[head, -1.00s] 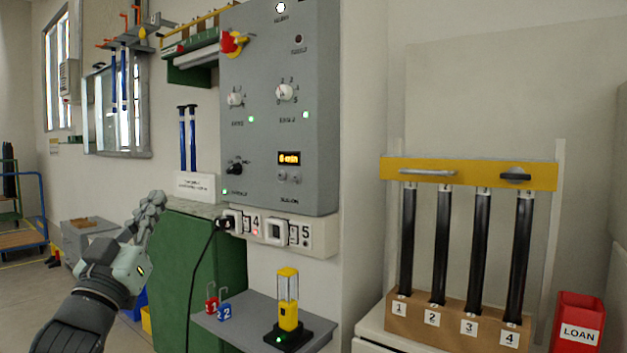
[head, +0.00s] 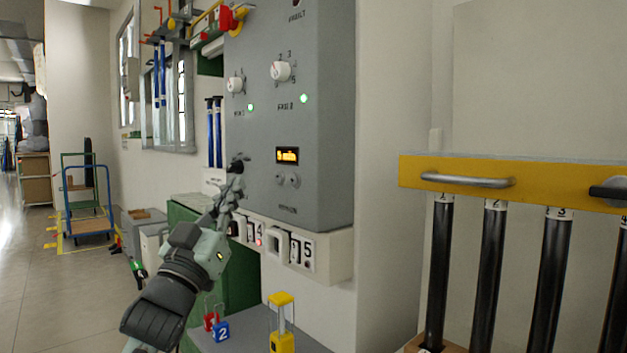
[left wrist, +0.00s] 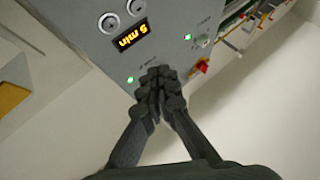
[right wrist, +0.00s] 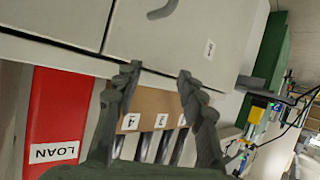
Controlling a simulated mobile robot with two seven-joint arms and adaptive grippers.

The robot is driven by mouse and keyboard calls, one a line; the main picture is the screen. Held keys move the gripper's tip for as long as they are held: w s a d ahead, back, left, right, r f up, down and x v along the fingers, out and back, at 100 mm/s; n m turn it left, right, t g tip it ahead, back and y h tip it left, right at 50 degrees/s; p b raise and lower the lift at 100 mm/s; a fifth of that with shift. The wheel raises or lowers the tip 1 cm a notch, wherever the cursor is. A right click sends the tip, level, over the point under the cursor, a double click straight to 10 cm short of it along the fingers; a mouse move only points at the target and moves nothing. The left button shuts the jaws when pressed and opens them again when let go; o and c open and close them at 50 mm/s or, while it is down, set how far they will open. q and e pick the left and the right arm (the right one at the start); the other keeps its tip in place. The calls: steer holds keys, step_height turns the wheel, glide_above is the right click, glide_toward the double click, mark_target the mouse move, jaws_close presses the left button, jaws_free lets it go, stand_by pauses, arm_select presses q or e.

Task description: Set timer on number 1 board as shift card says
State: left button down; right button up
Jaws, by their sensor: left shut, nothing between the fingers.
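The grey control board (head: 325,120) hangs on the wall. Its timer display (head: 287,155) glows orange and shows minutes; it also shows in the left wrist view (left wrist: 132,36), where the digit is hard to read. Two small round knobs or buttons (head: 287,180) sit just below the display. My left gripper (head: 236,172) is shut and empty, its fingertips close to the black knob at the board's lower left, which they largely hide. Contact cannot be told. In the left wrist view the closed fingertips (left wrist: 159,80) lie over the board's lower part. My right gripper (right wrist: 160,70) is open and empty.
Below the board is a socket strip (head: 330,255), with a shelf (head: 245,340) bearing padlocks (head: 221,331) and a yellow lamp (head: 282,340). To the right, a yellow-barred rack (head: 540,180) holds black rods. The right wrist view shows a red LOAN box (right wrist: 65,110).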

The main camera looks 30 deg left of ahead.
mark_target(293, 180)
arm_select(q)
steer(key=shift+w+d, duration=0.15)
steer(key=shift+w, duration=0.05)
arm_select(e)
steer(key=shift+w+d, duration=0.1)
steer(key=shift+w, duration=0.15)
arm_select(q)
steer(key=w+d, duration=0.3)
steer(key=w, duration=0.5)
steer(key=shift+d, duration=0.15)
arm_select(e)
steer(key=shift+w+a+r, duration=0.1)
steer(key=shift+a+r, duration=0.15)
steer(key=shift+r, duration=0.15)
stand_by(0.4)
arm_select(q)
steer(key=shift+w, duration=0.1)
stand_by(0.5)
